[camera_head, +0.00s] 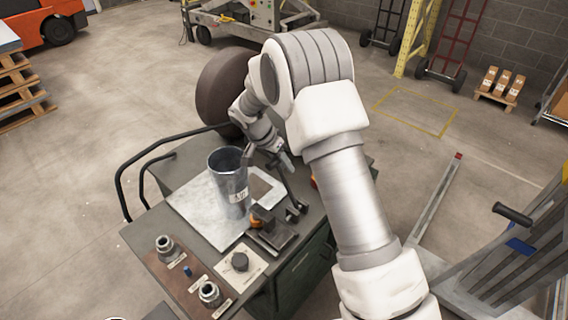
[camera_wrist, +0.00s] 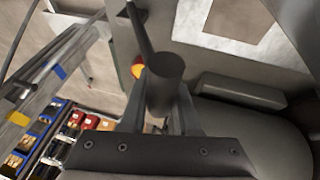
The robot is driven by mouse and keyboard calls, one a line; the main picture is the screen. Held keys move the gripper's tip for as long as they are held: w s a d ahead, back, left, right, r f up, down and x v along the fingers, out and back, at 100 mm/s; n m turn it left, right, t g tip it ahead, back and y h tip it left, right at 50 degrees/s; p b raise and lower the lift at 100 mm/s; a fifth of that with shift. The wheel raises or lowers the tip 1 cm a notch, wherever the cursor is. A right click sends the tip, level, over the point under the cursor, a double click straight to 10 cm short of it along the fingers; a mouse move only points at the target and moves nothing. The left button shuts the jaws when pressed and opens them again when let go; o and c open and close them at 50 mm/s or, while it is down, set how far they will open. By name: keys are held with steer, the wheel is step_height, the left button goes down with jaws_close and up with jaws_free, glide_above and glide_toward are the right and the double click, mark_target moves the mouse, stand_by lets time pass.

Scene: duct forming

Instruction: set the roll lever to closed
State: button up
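The roll lever appears to be the dark rod (camera_head: 289,188) rising from dark brackets at the right of the green bench. In the wrist view its dark cylindrical grip (camera_wrist: 166,82) sits at my fingers, with a thin rod running up and left behind it. My gripper (camera_head: 281,160) is at the upper end of this lever. In the wrist view the fingers of my gripper (camera_wrist: 162,112) flank the grip on both sides. The grip hides the fingertips, so I cannot tell whether they press on it. The lever's open and closed marks are not readable.
A grey metal duct cylinder (camera_head: 229,183) stands on a pale sheet (camera_head: 195,207) left of the lever. A clamp-like tool (camera_head: 270,232) and metal fittings (camera_head: 166,248) lie nearer the front. A black rail (camera_head: 122,190) runs along the left.

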jaws_close()
stand_by(1.1)
